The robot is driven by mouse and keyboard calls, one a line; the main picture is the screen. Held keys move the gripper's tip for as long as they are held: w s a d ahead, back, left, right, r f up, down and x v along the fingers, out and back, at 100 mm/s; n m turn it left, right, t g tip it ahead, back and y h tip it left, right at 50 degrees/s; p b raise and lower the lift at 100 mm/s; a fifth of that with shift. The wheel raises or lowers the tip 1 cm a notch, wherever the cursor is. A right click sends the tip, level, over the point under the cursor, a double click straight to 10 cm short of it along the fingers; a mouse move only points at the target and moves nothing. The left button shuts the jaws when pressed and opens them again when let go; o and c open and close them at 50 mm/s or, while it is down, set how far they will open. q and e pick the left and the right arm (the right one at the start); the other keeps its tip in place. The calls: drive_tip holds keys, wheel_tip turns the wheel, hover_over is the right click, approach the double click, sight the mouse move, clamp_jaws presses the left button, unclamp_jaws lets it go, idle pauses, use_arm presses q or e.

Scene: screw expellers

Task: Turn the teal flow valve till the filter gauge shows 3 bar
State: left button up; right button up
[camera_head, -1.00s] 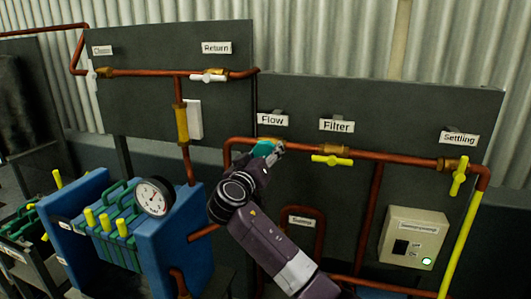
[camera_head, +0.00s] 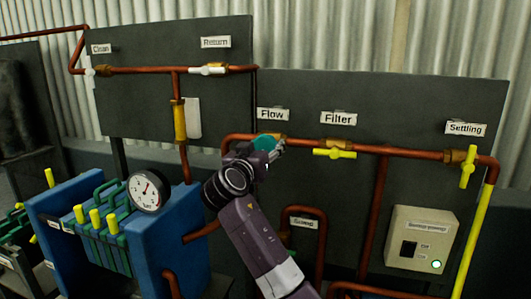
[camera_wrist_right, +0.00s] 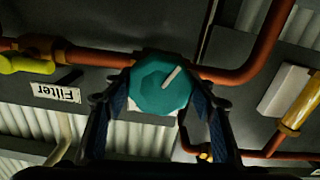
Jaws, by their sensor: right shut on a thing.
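The teal flow valve (camera_head: 265,141) is a rounded knob with a pale pointer line, on the copper pipe below the "Flow" label (camera_head: 272,114). In the right wrist view the knob (camera_wrist_right: 158,88) sits between my fingers, its line slanting toward the upper right. My right gripper (camera_head: 268,148) is shut on the knob and partly covers it in the head view. The filter gauge (camera_head: 148,190) is a round white dial with a dark rim on the blue filter press; its needle is too small to read exactly. My left gripper is not in view.
Yellow valves sit on the pipe under "Filter" (camera_head: 335,153) and near "Settling" (camera_head: 467,166). A white-handled valve (camera_head: 207,70) is under "Return". A beige switch box (camera_head: 421,238) with a lit green button is at the lower right. The blue press (camera_head: 180,235) stands left of my arm.

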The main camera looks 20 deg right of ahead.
drive_tip(key=o, duration=1.2)
drive_tip(key=v, duration=1.2)
